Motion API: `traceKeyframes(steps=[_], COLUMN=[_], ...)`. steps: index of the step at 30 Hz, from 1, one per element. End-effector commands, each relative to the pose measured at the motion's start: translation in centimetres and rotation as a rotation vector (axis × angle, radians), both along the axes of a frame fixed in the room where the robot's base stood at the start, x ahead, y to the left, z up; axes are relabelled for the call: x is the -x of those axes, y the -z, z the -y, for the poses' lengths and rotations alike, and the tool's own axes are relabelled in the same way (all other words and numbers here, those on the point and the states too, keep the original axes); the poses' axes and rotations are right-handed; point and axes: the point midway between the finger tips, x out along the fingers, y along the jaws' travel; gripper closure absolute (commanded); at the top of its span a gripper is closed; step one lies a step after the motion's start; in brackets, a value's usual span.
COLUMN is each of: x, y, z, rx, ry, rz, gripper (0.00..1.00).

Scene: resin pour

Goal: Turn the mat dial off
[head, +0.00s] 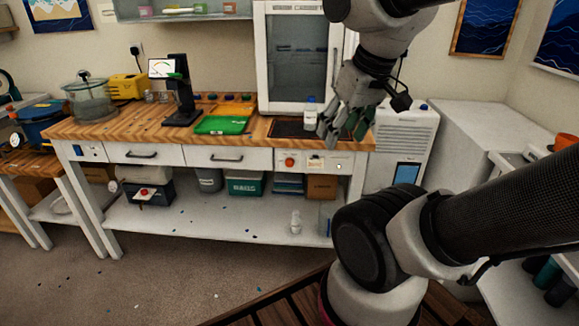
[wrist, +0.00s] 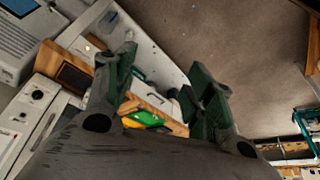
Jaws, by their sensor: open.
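The mat dial (head: 289,162) is a small orange-red knob on the white front panel of the bench, below a dark mat (head: 286,129). In the head view my gripper (head: 343,136) is at the bench's right end, up and to the right of the dial, with its fingers pointing down. The fingers are apart with nothing seen between them. In the wrist view my gripper (wrist: 160,78) is also open, with green finger pads. I cannot make out the dial for sure in the wrist view. The dial's exact setting is too small to read.
A glass-door cabinet (head: 297,60) is behind. A green tray (head: 222,125) and a black stand (head: 181,100) are further left. The floor (head: 180,270) before the bench is mostly clear.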

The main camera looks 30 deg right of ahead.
Motion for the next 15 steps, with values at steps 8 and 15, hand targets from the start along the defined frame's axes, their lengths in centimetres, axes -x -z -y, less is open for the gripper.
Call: traceKeyframes(steps=[8,15], x=[-1.7,-5.7], y=[5.0,12.5], z=[-0.7,-2.8], rx=[0.005,-0.035], ry=[-0.031,-0.032], rz=[-0.251,-0.495], gripper=[0.46,0.46])
